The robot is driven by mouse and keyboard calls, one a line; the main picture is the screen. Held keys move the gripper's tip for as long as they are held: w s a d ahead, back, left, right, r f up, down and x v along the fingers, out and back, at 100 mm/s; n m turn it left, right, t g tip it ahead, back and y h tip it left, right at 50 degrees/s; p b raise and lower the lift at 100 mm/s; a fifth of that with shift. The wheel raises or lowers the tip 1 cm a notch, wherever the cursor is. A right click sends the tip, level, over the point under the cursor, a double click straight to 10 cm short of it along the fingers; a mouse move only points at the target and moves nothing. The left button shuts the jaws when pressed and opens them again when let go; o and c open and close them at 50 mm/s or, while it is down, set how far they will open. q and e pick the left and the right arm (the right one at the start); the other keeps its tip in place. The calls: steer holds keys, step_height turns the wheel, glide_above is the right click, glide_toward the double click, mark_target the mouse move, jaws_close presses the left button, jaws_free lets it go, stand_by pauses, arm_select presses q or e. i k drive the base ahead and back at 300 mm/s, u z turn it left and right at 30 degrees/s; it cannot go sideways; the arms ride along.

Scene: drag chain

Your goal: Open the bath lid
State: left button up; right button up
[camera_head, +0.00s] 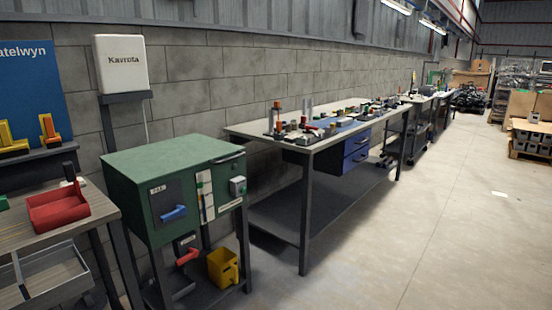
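A green box-shaped unit (176,191) on a dark stand is the likely bath, at the left of the middle in the head view. Its flat green top (165,158) looks like the lid and lies level and closed. A dark bar handle (229,157) runs along the top's front right edge. The front carries a dark panel with a blue handle (173,213), a light strip and a small grey box (238,186). Neither of my grippers is in view.
A table with a red tray (57,208) stands close on the left. A yellow bin (223,268) and a red-handled item (187,257) sit below the unit. A long workbench (240,131) with many small parts stands behind right.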

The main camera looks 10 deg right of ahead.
mark_target(141, 166)
steer(key=z, duration=0.15)
steer(key=i, duration=2.5)
steer(key=u, duration=0.25)
